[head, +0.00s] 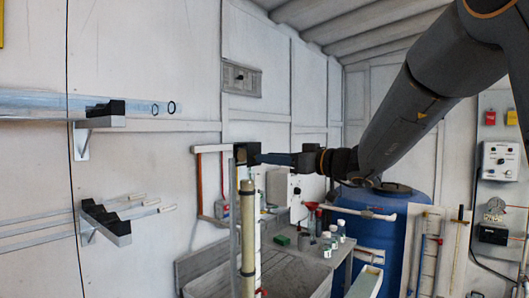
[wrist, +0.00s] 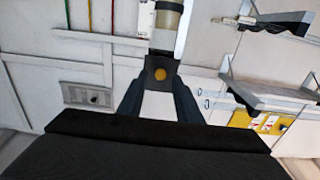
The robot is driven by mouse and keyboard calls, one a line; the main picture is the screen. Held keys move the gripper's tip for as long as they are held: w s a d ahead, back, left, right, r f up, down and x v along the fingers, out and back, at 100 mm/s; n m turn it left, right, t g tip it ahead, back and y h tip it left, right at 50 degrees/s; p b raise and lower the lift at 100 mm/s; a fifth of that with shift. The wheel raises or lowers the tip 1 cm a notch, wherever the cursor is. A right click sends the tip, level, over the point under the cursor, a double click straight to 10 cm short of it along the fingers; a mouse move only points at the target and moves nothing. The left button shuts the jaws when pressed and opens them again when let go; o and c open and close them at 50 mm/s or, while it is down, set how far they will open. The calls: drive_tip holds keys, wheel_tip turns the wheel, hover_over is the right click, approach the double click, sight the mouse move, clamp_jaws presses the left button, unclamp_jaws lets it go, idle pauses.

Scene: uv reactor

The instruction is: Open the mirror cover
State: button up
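A small dark block (head: 247,153), which I take to be the mirror cover, sits at the top of an upright tube assembly (head: 248,230) in the head view. In the wrist view the dark block (wrist: 161,62) shows a round orange-yellow spot on its face. My gripper (head: 263,158) reaches in from the right, level with the block. In the wrist view my gripper's (wrist: 160,80) two fingers stand apart, with their tips at either side of the block. The block fills the gap at the tips; whether they press on it cannot be told.
Black-and-grey wall brackets (head: 105,222) hold thin rods at the left, below a bracketed glass tube (head: 50,103). A sink bench (head: 285,272) with small bottles (head: 333,236) is below. A blue barrel (head: 368,245) stands behind my arm. A control box (head: 500,160) hangs at the right.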

sight(251, 154)
drive_tip(key=shift+p+x, duration=0.4)
drive_tip(key=shift+x, duration=0.8)
clamp_jaws()
